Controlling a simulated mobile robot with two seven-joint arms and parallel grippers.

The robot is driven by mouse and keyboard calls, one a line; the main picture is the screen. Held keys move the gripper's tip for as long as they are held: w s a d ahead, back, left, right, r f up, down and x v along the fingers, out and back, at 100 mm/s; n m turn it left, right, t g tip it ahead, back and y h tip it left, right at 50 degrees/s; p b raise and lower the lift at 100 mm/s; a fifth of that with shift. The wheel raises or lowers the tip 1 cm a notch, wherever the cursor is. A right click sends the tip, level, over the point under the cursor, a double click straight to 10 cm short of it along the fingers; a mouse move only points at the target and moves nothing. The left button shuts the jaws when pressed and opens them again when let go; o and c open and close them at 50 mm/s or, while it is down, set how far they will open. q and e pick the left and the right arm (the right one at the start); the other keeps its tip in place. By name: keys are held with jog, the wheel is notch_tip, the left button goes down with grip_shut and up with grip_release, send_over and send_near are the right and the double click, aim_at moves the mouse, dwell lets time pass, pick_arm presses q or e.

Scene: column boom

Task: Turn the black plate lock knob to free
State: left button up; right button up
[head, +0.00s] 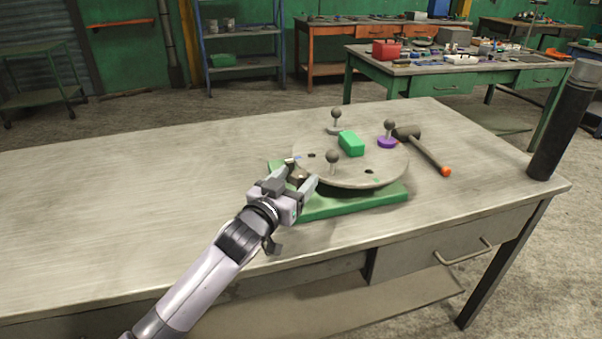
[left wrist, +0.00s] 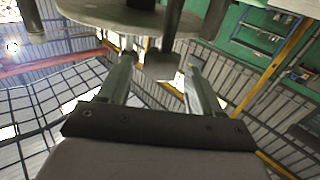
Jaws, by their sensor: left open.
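The round grey plate (head: 330,172) sits on a green base (head: 350,205) on the workbench. A small dark knob (head: 298,174), which looks like the plate lock knob, is at the plate's near left edge. My left gripper (head: 300,177) is open there, with one finger on each side of the knob. In the left wrist view a dark knob (left wrist: 161,66) shows between the fingertips, below the plate's edge (left wrist: 110,12). I cannot tell whether the fingers touch it. The knob's turn position is not clear. My right gripper is not in view.
A tall dark cylinder (head: 562,122) stands at the bench's right corner. The bench's left side (head: 130,200) is clear.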

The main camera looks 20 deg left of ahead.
pick_arm(q)
jog(key=shift+s+a, duration=0.15)
jog(key=shift+s, duration=0.6)
jog(key=shift+s+a, duration=0.1)
jog(key=shift+s, duration=0.65)
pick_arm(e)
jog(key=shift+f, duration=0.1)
